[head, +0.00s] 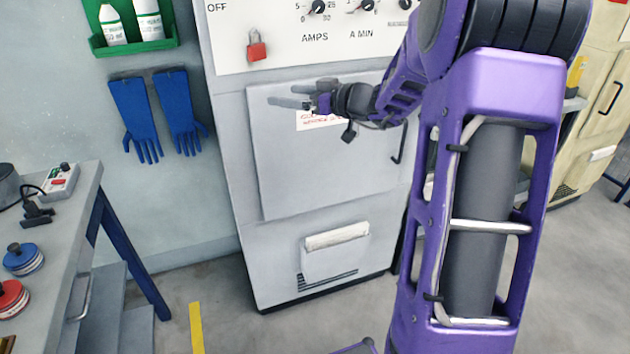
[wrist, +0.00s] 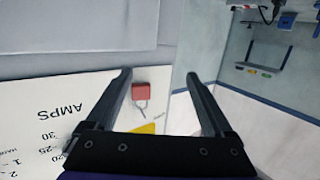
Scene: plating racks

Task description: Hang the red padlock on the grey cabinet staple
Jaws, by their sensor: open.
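The red padlock (head: 257,50) hangs with its shackle up on the white front panel of the grey cabinet (head: 235,130), at the panel's lower left. I cannot tell what its shackle is on. My gripper (head: 281,96) is open and empty in front of the cabinet, below and to the right of the padlock in the head view. In the wrist view the padlock (wrist: 141,88) appears inverted, beyond and between the spread fingers (wrist: 158,78), nearer the left finger and apart from both. I cannot make out the staple with certainty in either view.
The cabinet door (head: 300,185) is behind my gripper, with a dark handle (head: 398,147) at its right. Blue gloves (head: 135,115) and a green shelf (head: 130,45) are on the wall to the left. A grey bench (head: 70,200) stands at the left.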

